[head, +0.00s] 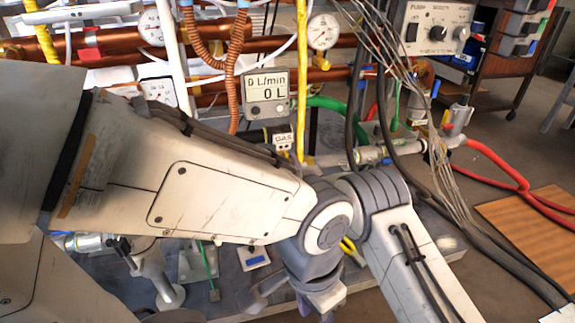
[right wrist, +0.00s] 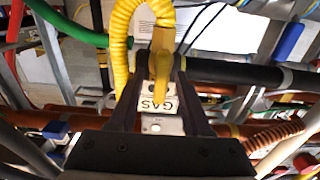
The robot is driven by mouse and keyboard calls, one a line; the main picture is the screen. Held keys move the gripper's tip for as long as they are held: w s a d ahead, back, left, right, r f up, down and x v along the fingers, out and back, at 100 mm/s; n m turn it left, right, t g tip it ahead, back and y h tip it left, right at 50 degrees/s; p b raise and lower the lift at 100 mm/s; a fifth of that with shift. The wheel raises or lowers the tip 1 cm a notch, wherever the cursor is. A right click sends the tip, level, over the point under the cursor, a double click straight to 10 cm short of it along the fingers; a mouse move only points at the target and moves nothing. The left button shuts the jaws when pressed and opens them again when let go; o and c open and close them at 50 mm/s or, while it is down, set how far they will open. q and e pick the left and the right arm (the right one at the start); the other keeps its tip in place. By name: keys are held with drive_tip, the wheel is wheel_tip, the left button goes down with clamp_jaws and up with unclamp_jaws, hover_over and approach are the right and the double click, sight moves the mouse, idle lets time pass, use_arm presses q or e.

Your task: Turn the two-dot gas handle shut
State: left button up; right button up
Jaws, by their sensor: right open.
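A yellow handle (right wrist: 162,75) stands between the two dark fingers of my right gripper (right wrist: 163,62) in the right wrist view. The fingers are apart, on either side of it; I cannot tell whether they touch it. An upside-down white GAS label (right wrist: 157,103) lies just below the handle, above a grey plate with a hole. In the head view a GAS label (head: 283,138) hangs under the flow meter. My arm covers the middle of that view, and my right fingers cannot be made out there.
A ribbed yellow hose (right wrist: 132,35) curves close beside the fingers, with a green hose (right wrist: 65,25) to its left. A black pipe (right wrist: 235,73) crosses on the right. In the head view, the flow meter (head: 266,92), gauges and copper pipes crowd the back; red hoses (head: 500,165) lie at right.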

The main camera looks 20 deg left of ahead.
drive_tip(key=shift+w+a, duration=0.1)
drive_tip(key=shift+w, duration=0.1)
clamp_jaws()
